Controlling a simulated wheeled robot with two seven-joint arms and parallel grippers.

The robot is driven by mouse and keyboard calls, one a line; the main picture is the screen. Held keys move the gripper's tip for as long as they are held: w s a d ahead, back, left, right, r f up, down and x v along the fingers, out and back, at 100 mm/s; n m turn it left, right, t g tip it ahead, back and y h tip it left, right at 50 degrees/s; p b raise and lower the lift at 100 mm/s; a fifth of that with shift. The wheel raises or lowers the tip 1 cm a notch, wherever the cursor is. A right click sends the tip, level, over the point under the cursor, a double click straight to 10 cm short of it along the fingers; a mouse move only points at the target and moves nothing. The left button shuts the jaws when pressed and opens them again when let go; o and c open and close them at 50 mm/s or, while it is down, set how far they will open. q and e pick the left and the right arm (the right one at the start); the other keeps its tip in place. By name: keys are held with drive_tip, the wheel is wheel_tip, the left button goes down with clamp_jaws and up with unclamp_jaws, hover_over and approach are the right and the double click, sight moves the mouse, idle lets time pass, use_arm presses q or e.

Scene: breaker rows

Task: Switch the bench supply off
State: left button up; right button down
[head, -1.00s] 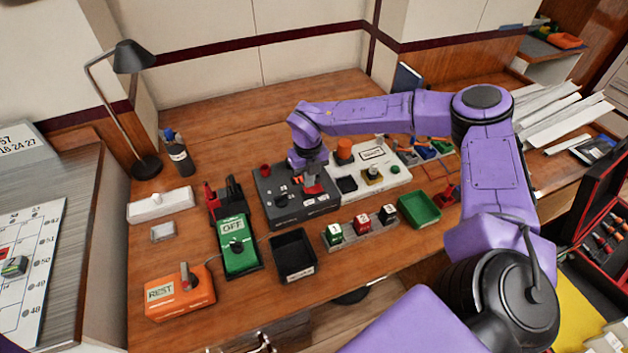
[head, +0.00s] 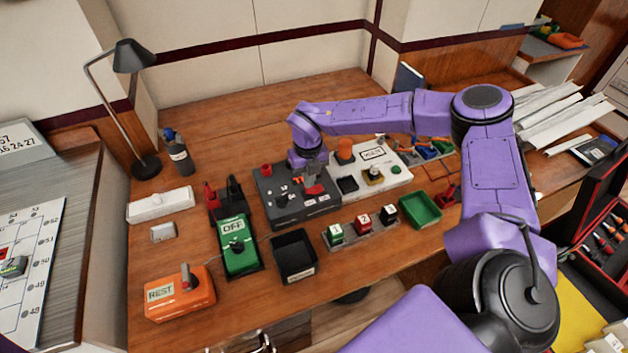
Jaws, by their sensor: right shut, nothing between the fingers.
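A dark grey box with knobs and red parts (head: 275,212), which looks like the bench supply, sits mid-bench. My right gripper (head: 313,188) is shut and empty, pointing down at the right part of the box's top. A red part shows right at its fingertips; whether they touch it I cannot tell. The wrist hides part of the box's top, and the position of the supply's switch is too small to read. My left gripper is not in view.
Left of the box is a green meter (head: 239,252) reading OFF. An orange unit (head: 178,299) reading REST stands front left. A black tray (head: 295,265), a switch row (head: 372,237) and a green tray (head: 420,216) lie in front. A white panel (head: 398,180) adjoins it on the right.

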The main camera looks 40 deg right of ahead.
sight(309, 190)
drive_tip(key=shift+f+b, duration=0.85)
drive_tip(key=shift+f, duration=0.3)
idle(0.9)
wheel_tip(309, 190, up, 7)
drive_tip(key=p, duration=0.5)
drive_tip(key=shift+r+p, duration=0.1)
drive_tip(key=shift+p, duration=0.2)
idle(0.4)
